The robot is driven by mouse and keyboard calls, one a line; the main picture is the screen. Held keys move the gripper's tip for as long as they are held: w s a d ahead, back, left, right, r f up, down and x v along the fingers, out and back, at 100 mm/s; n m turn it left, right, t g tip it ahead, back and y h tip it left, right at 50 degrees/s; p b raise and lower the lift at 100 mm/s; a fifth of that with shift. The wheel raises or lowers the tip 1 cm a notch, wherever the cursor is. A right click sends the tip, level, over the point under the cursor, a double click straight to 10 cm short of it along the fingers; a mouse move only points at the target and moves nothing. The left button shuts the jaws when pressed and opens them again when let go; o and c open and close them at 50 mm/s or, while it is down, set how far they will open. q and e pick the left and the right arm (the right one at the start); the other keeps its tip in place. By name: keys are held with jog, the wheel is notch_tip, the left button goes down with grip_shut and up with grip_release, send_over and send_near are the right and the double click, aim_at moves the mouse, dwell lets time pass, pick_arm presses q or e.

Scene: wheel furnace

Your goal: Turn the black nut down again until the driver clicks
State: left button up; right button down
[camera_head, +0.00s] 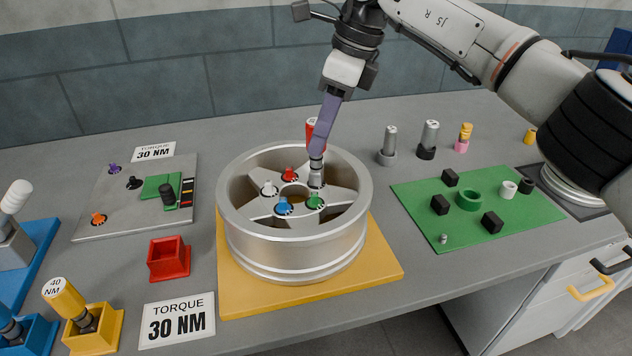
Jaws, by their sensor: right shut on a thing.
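My right gripper (322,132) is shut on a red-handled driver (311,128), whose handle it partly covers. The driver stands nearly upright over the silver wheel (295,246), its grey socket (316,181) down at the hub. The socket hides whatever is under it, so I see no black nut there. Red (289,174), white (269,188), blue (283,207) and green (315,203) nuts show around the hub. A black nut-like piece (134,183) sits on the grey plate (122,222) at left. My left gripper is not in view.
The wheel rests on a yellow board (310,301). An empty red holder (169,259) and a 30 NM card (177,320) stand front left. A yellow 40 NM driver (64,299) stands in a yellow holder. A green mat (480,227) with black blocks lies right.

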jog(key=shift+s+f+m+t+b, duration=0.15)
jog(key=shift+m+t+b, duration=0.15)
jog(key=shift+m+b, duration=0.4)
jog(key=shift+m, duration=0.4)
jog(key=c, duration=1.3)
grip_release()
jog(key=shift+a, duration=0.1)
jog(key=shift+r, duration=0.2)
